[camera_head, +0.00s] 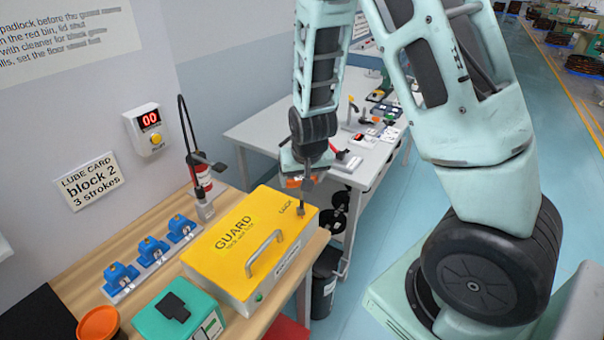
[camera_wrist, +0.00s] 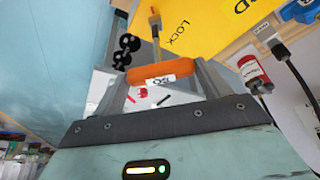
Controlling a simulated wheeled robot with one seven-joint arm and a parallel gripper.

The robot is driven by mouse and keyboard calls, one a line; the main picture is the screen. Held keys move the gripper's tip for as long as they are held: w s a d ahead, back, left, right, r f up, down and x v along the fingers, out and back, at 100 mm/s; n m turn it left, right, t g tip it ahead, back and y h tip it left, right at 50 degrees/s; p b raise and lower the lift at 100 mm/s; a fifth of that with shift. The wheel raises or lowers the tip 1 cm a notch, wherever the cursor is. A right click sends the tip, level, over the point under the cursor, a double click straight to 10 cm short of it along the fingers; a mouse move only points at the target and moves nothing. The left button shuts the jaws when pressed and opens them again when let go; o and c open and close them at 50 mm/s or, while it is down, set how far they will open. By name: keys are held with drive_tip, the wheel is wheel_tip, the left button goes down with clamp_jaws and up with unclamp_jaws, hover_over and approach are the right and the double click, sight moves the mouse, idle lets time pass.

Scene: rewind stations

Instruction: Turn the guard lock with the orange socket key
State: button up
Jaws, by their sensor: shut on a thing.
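The yellow guard cover (camera_head: 228,232) lies on the wooden bench, with a grey handle on top and a "LOCK" label near its far right corner. My gripper (camera_head: 303,182) is above that corner, shut on the orange socket key (camera_head: 292,182). In the wrist view the key's orange handle (camera_wrist: 150,73) lies crosswise between the fingers. Its grey shaft (camera_wrist: 155,32) runs toward the cover beside the "LOCK" label. In the head view the shaft's lower end meets the lock spot (camera_head: 301,211). I cannot tell whether the socket is fully seated; it hides the lock.
Blue blocks (camera_head: 150,247) on a rail, a green box (camera_head: 178,318) and an orange round pot (camera_head: 98,324) are on the bench. A red canister (camera_head: 201,178) with a hose stands behind the cover. A grey table (camera_head: 262,128) and dark bin (camera_head: 323,285) are to the right.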

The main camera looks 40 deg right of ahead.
drive_tip(key=shift+b+x, duration=0.35)
drive_tip(key=shift+x, duration=0.5)
drive_tip(key=shift+a, duration=0.2)
drive_tip(key=shift+m+p, duration=0.5)
drive_tip(key=shift+p, duration=0.25)
drive_tip(key=shift+a+r+m+g+h+p, duration=0.1)
drive_tip(key=shift+m+g+h+p, duration=0.25)
drive_tip(key=shift+m+p, duration=0.75)
drive_tip(key=shift+a+m+g+h+p, duration=0.1)
drive_tip(key=shift+m+g+h+p, duration=0.25)
drive_tip(key=shift+m+p, duration=0.75)
drive_tip(key=shift+w+m+g+h+p, duration=0.1)
drive_tip(key=shift+m+g+h+p, duration=0.25)
drive_tip(key=shift+m+p, duration=1.2)
drive_tip(key=shift+w+m+g+h+p, duration=0.15)
drive_tip(key=shift+m+g+p, duration=0.4)
drive_tip(key=shift+p, duration=1.8)
drive_tip(key=shift+m+p, duration=0.4)
